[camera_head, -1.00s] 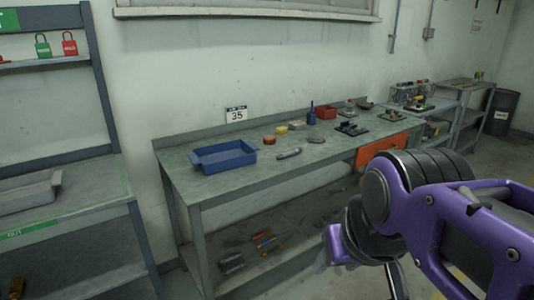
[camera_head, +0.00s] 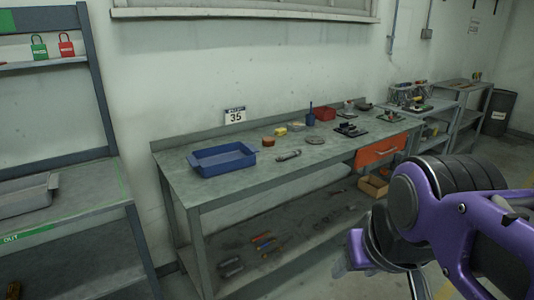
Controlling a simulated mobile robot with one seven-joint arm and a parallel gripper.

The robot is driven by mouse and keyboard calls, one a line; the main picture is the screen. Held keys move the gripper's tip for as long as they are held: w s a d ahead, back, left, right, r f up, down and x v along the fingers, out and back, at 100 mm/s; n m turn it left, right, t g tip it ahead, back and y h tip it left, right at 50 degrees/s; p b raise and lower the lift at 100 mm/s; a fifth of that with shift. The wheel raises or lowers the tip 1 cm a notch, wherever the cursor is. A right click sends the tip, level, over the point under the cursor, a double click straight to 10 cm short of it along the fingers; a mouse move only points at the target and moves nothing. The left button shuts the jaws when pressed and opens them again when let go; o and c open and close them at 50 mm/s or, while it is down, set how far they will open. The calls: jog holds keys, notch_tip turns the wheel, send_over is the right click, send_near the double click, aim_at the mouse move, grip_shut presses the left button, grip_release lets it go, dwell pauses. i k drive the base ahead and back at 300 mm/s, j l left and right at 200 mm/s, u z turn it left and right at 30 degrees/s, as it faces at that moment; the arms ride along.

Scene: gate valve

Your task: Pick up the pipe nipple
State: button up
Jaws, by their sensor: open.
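A short grey cylinder (camera_head: 288,155) lies on its side on the workbench, right of the blue tray; it looks like the pipe nipple, but it is too small to be sure. It lies apart from the tray, with bare bench in front of it. My purple and black arm (camera_head: 440,215) fills the lower right of the view. My gripper's fingertips cannot be made out, and nothing of my arm touches the cylinder.
The blue tray (camera_head: 222,158) stands on the bench's left part. A round grey disc (camera_head: 315,139), an orange-brown round piece (camera_head: 268,142) and a red bin (camera_head: 325,114) are behind. An orange drawer front (camera_head: 380,150) is at the right. Tools lie on the lower shelf.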

aim_at(282, 158)
jog(key=i+l+u, duration=0.4)
jog(key=i+l, duration=0.15)
jog(key=i, duration=0.25)
jog(key=i+l+u, duration=0.35)
jog(key=i+l, duration=0.35)
jog(key=l, duration=0.1)
